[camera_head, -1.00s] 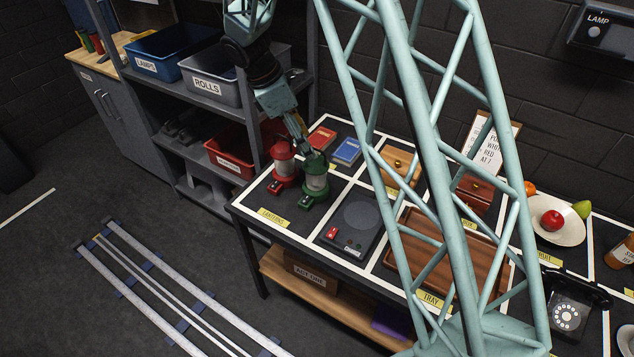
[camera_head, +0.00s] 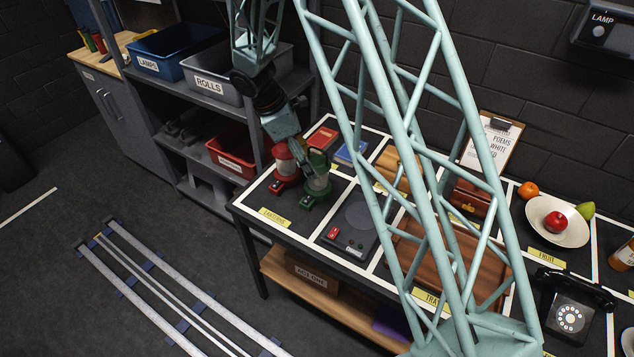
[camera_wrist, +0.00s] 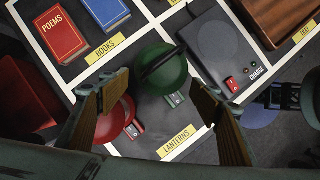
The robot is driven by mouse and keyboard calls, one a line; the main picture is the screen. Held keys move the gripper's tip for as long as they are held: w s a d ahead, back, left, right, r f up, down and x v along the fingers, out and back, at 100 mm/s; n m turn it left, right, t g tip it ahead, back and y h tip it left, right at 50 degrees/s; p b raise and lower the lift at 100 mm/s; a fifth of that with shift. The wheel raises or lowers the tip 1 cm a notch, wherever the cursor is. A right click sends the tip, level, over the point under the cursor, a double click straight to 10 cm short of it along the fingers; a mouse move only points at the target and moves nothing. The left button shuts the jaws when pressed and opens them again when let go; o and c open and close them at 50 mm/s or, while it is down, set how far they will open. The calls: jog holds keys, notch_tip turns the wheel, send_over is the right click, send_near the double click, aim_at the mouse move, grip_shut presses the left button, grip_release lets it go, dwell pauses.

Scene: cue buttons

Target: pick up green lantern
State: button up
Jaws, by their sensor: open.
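The green lantern (camera_head: 317,183) stands upright on the table's lantern square, close to the red lantern (camera_head: 284,166) on its left. In the wrist view the green lantern (camera_wrist: 160,72) is seen from above, its handle across its top, ahead of and between my open fingers. The red lantern (camera_wrist: 116,118) is partly hidden behind my left finger there. My gripper (camera_head: 299,152) is just above and behind the lanterns in the head view. In the wrist view my gripper (camera_wrist: 160,100) is open, with nothing visibly held.
A dark charger box (camera_head: 350,228) with a red switch sits right of the lanterns. Red and blue books (camera_wrist: 62,32) lie beyond them. A shelf with a grey ROLLS bin (camera_head: 213,88) stands to the left. My arm hides part of the brown tray (camera_head: 408,255).

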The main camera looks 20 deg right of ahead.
jog(key=shift+d+f, duration=0.2)
jog(key=shift+f, duration=0.3)
jog(key=shift+b+x, duration=0.35)
jog(key=shift+x, duration=2.8)
jog(key=c, duration=1.1)
